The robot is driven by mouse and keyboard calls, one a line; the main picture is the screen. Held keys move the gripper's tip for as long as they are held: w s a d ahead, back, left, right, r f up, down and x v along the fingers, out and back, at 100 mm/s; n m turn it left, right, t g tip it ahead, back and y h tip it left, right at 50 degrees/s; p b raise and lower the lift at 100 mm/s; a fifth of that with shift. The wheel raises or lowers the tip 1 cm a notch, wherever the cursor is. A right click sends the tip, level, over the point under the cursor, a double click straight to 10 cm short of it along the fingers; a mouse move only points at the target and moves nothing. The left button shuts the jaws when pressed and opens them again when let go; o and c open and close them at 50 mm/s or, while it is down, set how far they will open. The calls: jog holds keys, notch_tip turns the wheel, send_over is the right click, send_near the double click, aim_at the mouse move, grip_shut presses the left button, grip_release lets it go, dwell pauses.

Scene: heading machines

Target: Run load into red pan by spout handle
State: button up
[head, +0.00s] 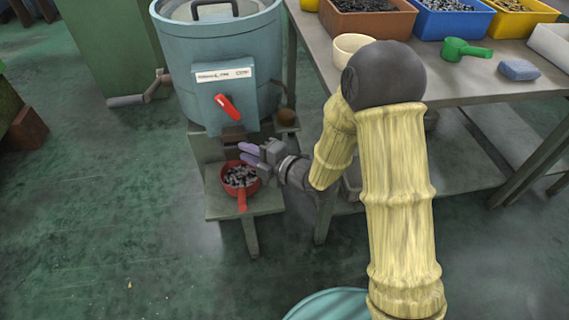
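The red pan (257,187) sits on a small grey-green stand under the blue-green drum, its handle pointing toward me. Dark and pale small pieces (239,176) lie in it. The red spout handle (227,106) is on the drum's front box and slants from upper left to lower right. The dark spout (233,134) is below it, above the pan. My gripper (248,153) is just above the pan's right rear rim, below and right of the handle, apart from it. Its two purple fingers look spread with nothing seen between them.
The blue-green drum (177,70) has a lid with a dark handle. A bench (490,85) at right holds bins of small parts, a green scoop (466,49), a blue block (519,69) and a cream bowl (347,48). A pipe (140,97) juts out left. Floor in front is clear.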

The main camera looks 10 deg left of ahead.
jog(key=p+v, duration=0.9)
jog(key=v, duration=0.3)
jog(key=shift+s+d, duration=0.1)
jog(key=shift+d, duration=0.05)
dwell(0.5)
